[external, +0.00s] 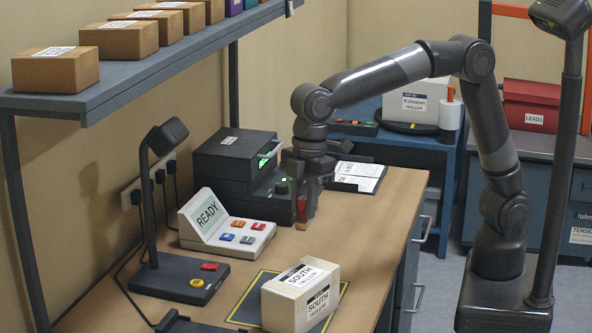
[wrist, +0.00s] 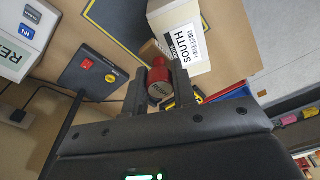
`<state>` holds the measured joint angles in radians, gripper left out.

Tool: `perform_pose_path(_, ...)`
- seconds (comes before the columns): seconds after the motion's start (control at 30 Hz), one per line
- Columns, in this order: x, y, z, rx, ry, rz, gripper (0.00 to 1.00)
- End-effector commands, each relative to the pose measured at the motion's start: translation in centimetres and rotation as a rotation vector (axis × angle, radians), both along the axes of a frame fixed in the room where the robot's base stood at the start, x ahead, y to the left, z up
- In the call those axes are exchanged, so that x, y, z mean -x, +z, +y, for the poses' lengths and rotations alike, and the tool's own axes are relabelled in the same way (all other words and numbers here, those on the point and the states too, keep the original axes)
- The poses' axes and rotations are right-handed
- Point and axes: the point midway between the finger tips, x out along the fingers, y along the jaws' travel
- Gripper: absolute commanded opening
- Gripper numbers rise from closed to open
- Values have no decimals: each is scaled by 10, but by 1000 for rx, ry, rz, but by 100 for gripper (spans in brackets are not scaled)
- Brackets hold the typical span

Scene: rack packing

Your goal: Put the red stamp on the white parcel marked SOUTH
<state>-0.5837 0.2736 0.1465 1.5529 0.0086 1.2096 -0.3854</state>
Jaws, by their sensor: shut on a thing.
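The white parcel marked SOUTH (external: 283,308) sits on a dark mat with a yellow outline (external: 243,307) at the front of the bench. Its label shows on the top and on a side. The parcel also shows at the top of the wrist view (wrist: 178,10). My gripper (external: 306,200) is beyond the parcel, to the right of the console. In the wrist view, my gripper (wrist: 160,77) is shut on the red stamp (wrist: 159,90), with one finger on each side. The red stamp also shows in the external view (external: 302,208), pointing down. Whether it touches the bench I cannot tell.
A console reading READY (external: 227,226) with coloured buttons stands left of my gripper. A dark device (external: 237,157) stands behind it. A lamp (external: 166,280) is left of the parcel. A shelf with boxes (external: 150,62) overhangs the left.

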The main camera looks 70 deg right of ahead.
Motion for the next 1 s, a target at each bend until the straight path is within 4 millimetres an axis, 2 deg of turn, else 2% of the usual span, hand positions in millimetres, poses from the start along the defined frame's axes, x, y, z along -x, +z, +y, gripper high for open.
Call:
perform_pose_path(0.03, 3, -8, 13, 2, 4, 3, 3)
perform_pose_path(0.13, 8, -21, 34, 2, 4, 2, 3)
perform_pose_path(0.33, 13, -37, 61, 0, 0, 0, 3)
perform_pose_path(0.53, 14, -48, 65, 2, -2, 1, 3)
perform_pose_path(0.77, 14, -79, 65, 1, -1, 1, 3)
perform_pose_path(1.0, 14, -80, 65, 0, -1, -1, 3)
